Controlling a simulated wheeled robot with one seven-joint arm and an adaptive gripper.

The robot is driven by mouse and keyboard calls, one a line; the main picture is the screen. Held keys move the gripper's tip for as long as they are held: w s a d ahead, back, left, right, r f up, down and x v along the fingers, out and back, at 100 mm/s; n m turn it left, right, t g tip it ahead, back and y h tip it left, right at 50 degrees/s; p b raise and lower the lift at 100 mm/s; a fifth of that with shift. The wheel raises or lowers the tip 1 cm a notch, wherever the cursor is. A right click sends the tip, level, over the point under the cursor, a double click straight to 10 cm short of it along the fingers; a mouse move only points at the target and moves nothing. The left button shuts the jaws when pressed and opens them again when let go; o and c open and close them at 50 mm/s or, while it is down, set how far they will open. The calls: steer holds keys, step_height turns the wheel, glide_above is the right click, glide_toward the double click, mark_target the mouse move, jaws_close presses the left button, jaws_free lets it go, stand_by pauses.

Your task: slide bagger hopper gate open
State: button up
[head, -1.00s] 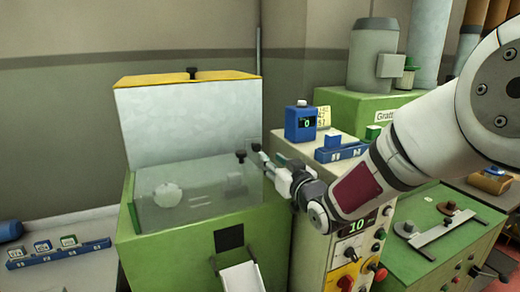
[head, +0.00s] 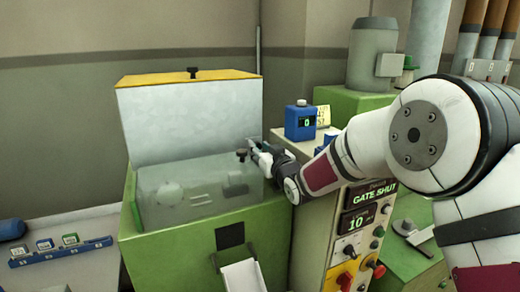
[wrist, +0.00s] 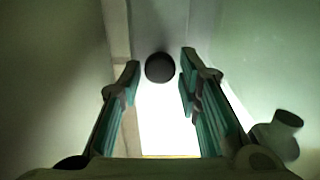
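The bagger is a green cabinet (head: 170,244) with a clear-walled hopper (head: 205,195) on top. A dark knob (head: 241,154) stands at the hopper's back right. My gripper (head: 254,146) is beside this knob, at the hopper's back right corner. In the wrist view my gripper (wrist: 160,78) is open, with a finger on each side. A round black knob (wrist: 160,67) shows between and just beyond the fingertips, with no visible contact. A second dark knob-like part (wrist: 283,130) is at the lower right. The gate itself is not clearly seen. The display (head: 375,193) reads GATE SHUT.
A pale upright panel with a yellow top edge (head: 150,79) stands behind the hopper. A control box (head: 350,245) with buttons is to the right, with a blue device (head: 300,123) on top. A white chute (head: 243,278) is at the front.

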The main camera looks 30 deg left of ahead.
jaws_close()
steer(key=shift+r+b, duration=0.75)
steer(key=shift+r, duration=2.2)
steer(key=shift+o, duration=1.2)
jaws_free()
steer(key=shift+f, duration=0.1)
steer(key=v, duration=1.2)
steer(key=shift+s, duration=0.1)
